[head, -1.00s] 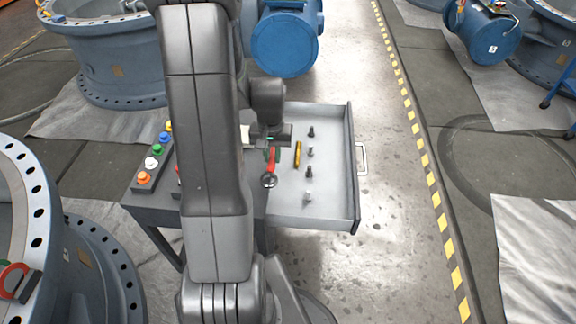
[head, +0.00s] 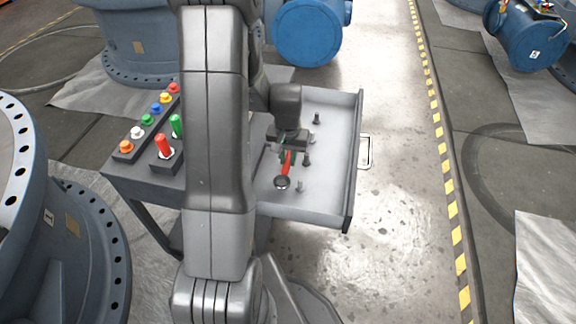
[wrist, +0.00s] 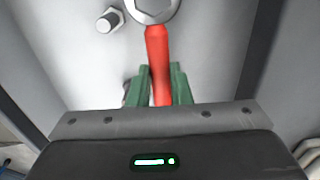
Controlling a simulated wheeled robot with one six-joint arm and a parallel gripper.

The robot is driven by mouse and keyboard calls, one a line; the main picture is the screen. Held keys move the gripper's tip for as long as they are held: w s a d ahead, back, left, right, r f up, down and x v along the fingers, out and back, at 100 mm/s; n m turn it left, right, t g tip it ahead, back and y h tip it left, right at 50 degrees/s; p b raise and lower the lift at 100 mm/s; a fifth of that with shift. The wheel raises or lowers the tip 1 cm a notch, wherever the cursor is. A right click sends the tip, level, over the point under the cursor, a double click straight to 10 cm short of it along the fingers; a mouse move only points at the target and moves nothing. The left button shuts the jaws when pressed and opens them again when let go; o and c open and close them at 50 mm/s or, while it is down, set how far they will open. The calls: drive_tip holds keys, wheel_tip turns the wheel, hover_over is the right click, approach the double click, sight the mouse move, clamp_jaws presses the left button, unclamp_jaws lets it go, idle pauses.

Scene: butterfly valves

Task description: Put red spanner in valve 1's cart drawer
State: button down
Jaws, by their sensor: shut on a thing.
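The red spanner (head: 286,165) is held in my gripper (head: 288,156), over the open cart drawer (head: 325,208). Its silver ring end (head: 282,182) points toward the drawer's front side in the head view. In the wrist view the red handle (wrist: 157,60) lies between the two green fingers (wrist: 163,85), which are shut on it, with the ring end at the top. I cannot tell whether the spanner touches the drawer floor. No valve number shows on the cart.
Several bolts stand in the drawer, one (head: 316,118) behind the gripper and one (wrist: 110,20) beside the ring. A large flanged valve body (head: 60,235) stands at left.

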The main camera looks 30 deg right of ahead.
sight(288, 160)
drive_tip(key=shift+f+b, duration=0.4)
drive_tip(key=shift+f, duration=1.4)
drive_tip(key=shift+f, duration=0.1)
drive_tip(key=shift+f, duration=0.15)
drive_tip(key=c, duration=1.3)
unclamp_jaws()
wheel_tip(288, 160, up, 12)
drive_tip(key=p, duration=0.2)
drive_tip(key=shift+r+p, duration=0.25)
drive_tip(key=shift+p, duration=0.1)
drive_tip(key=shift+s+a, duration=0.1)
